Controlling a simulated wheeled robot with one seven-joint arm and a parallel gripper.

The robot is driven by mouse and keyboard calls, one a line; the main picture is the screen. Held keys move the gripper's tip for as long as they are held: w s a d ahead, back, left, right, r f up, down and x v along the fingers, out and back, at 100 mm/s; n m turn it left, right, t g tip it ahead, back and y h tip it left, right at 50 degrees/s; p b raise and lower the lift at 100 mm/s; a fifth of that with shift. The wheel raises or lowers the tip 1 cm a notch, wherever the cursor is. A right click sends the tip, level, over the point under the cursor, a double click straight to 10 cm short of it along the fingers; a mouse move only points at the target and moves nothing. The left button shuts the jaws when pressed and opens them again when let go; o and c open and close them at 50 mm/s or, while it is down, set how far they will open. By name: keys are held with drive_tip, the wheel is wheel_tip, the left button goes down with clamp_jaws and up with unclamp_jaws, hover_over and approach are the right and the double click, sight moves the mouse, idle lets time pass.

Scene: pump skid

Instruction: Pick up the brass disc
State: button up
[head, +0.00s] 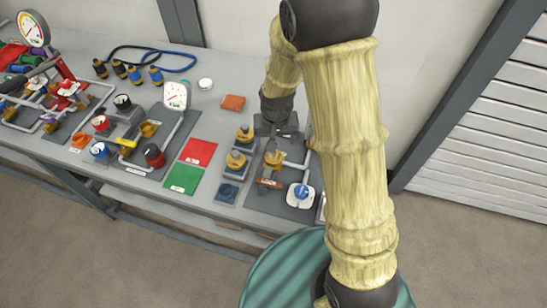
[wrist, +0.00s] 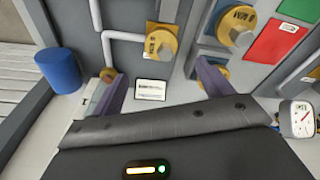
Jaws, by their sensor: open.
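Several brass-coloured round pieces are in view, and I cannot tell for sure which is the brass disc. One brass piece (head: 274,158) sits by the grey pipe on the dark plate; it also shows in the wrist view (wrist: 160,42), just beyond my fingertips. Two more, a nearer one (head: 235,160) and a farther one (head: 245,134), stand on blue-grey bases to its left. In the wrist view the nearer one (wrist: 237,25) is at upper right, and the farther is partly hidden by a finger. My gripper (wrist: 160,72) is open, with nothing between its fingers; it also shows in the head view (head: 277,130).
A red card (head: 199,152) and a green card (head: 184,179) lie left of the bases. A blue knob (head: 301,191) on a white plate is near the bench edge. A blue cylinder (wrist: 57,70) stands at left in the wrist view. Pipes and gauges crowd the bench's left.

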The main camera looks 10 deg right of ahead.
sight(274, 155)
drive_tip(key=shift+w+f+p, duration=0.2)
drive_tip(key=shift+w+f, duration=0.05)
drive_tip(key=shift+f, duration=1.15)
drive_tip(key=shift+w+f+p, duration=0.15)
drive_tip(key=shift+w+f, duration=0.05)
drive_tip(key=shift+f, duration=1.15)
drive_tip(key=shift+f, duration=0.1)
drive_tip(key=shift+w+a+f+p, duration=0.15)
drive_tip(key=shift+f+p, duration=0.15)
drive_tip(key=shift+f, duration=0.55)
drive_tip(key=shift+w+d+f+p, duration=0.1)
drive_tip(key=shift+f+p, duration=0.25)
drive_tip(key=shift+f, duration=0.45)
drive_tip(key=shift+w+a+f+p, duration=0.15)
drive_tip(key=shift+f+p, duration=0.15)
drive_tip(key=shift+f, duration=0.55)
drive_tip(key=c, duration=1.1)
drive_tip(key=shift+r, duration=0.1)
drive_tip(key=shift+c, duration=0.2)
